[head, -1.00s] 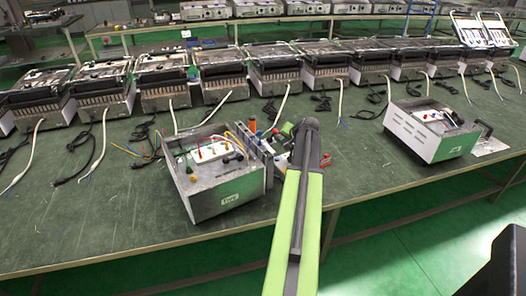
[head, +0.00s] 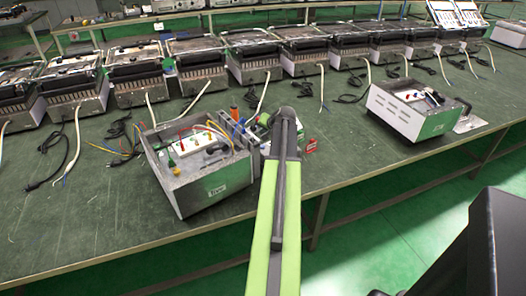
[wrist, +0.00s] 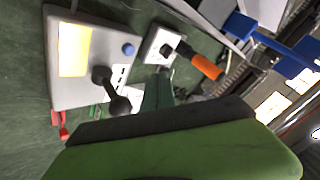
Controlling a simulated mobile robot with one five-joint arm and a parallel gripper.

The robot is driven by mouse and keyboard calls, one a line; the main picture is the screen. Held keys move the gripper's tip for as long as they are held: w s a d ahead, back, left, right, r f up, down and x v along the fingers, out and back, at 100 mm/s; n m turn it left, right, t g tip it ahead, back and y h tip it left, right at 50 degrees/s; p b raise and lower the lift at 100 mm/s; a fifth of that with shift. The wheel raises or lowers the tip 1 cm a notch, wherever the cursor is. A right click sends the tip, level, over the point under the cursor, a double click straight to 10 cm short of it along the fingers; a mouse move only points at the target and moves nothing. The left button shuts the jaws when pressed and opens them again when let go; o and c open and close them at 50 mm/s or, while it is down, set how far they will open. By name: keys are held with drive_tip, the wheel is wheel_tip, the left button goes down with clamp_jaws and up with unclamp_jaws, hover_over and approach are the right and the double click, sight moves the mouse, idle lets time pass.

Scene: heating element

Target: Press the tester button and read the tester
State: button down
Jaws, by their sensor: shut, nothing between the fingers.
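In the wrist view, a grey device (wrist: 95,55) with a lit pale-yellow screen (wrist: 74,50), a blue round button (wrist: 128,49) and a black handle-like part (wrist: 110,90) lies at the upper left; it looks like the tester. In the head view my arm mostly hides that area, and I cannot pick the device out clearly. My gripper (wrist: 157,90) is shut and empty. It appears to the right of the black part and below the blue button in the wrist view. It is not seen touching the button. The screen's reading is too blurred to make out.
An open grey box (head: 200,168) with wires and terminals stands left of my arm; a similar box (head: 415,108) stands to the right. An orange-handled tool (wrist: 205,66) lies near my gripper. A red item (head: 311,146) lies right of my arm. Heater units line the back.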

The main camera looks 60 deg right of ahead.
sight(263, 147)
wheel_tip(263, 147, down, 5)
drive_tip(key=b, duration=0.4)
drive_tip(key=shift+f, duration=0.1)
drive_tip(key=shift+s, duration=0.1)
idle(1.6)
drive_tip(key=shift+f+b, duration=0.35)
drive_tip(key=shift+f+b, duration=0.5)
idle(0.4)
drive_tip(key=shift+r, duration=0.15)
drive_tip(key=shift+r+p, duration=0.8)
drive_tip(key=shift+p, duration=0.15)
wheel_tip(263, 147, up, 5)
drive_tip(key=p, duration=0.5)
drive_tip(key=shift+r, duration=0.1)
